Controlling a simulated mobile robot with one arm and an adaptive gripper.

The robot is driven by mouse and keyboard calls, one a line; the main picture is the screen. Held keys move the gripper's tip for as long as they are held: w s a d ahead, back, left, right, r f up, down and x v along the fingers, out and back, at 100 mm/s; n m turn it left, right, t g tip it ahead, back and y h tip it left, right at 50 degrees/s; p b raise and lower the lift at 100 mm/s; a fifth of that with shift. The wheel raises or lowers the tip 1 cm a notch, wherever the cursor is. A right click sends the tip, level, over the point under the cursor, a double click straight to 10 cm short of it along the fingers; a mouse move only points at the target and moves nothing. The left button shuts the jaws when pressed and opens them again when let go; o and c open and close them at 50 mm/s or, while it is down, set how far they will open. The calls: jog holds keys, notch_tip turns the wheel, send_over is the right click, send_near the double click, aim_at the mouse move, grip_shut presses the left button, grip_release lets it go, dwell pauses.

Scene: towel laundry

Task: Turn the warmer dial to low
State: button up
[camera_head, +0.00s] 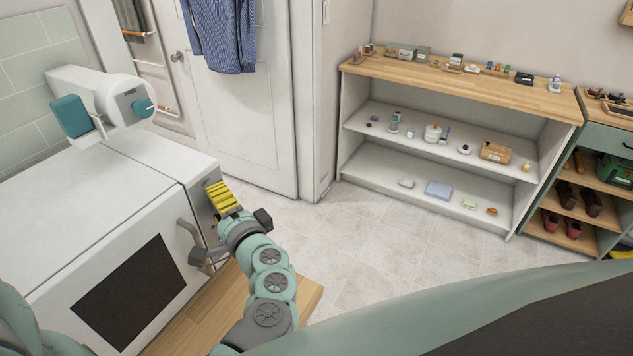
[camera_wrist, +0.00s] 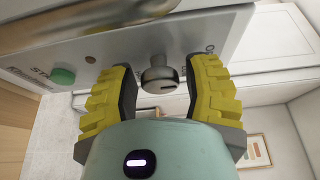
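The white warmer (camera_head: 93,222) stands at the left in the head view, with a dark window in its front. Its control panel (camera_wrist: 217,17) fills the upper wrist view. The grey round dial (camera_wrist: 160,79) sticks out of the panel, with a short dark mark on its face. My gripper (camera_wrist: 160,72) is open, one yellow finger on each side of the dial, with small gaps showing. In the head view my gripper (camera_head: 222,198) is at the panel's right end and hides the dial. The lettering near the dial is partly covered, so its setting is unclear.
A green button (camera_wrist: 62,76) sits left of the dial beside partly visible lettering. A bar handle (camera_head: 190,232) projects from the warmer's front. The floor (camera_head: 350,230) towards the shelf unit (camera_head: 455,75) is clear.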

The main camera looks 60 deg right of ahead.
grip_shut()
jog(key=shift+r+m+p, duration=0.15)
jog(key=shift+m+p, duration=0.15)
jog(key=shift+p, duration=0.2)
jog(key=shift+r+m+g+p, duration=0.1)
jog(key=shift+m+g+p, duration=0.2)
jog(key=shift+m+p, duration=0.35)
jog(key=m+y+p, duration=0.1)
jog(key=m+p, duration=0.1)
jog(key=p, duration=0.1)
jog(key=m+g+p, duration=0.1)
jog(key=m+p, duration=0.1)
jog(key=p, duration=0.1)
jog(key=shift+r+g+y+p, duration=0.15)
jog(key=shift+g+y+p, duration=0.15)
jog(key=shift+y+p, duration=0.1)
jog(key=m+y+p, duration=0.1)
jog(key=m+p, duration=0.1)
jog(key=p, duration=0.1)
jog(key=shift+g, duration=0.3)
jog(key=shift+f+m+y+p, duration=0.3)
jog(key=shift+m+y+p, duration=0.1)
jog(key=shift+m+p, duration=0.25)
jog(key=shift+f, duration=0.1)
jog(key=shift+o, duration=1.8)
grip_release()
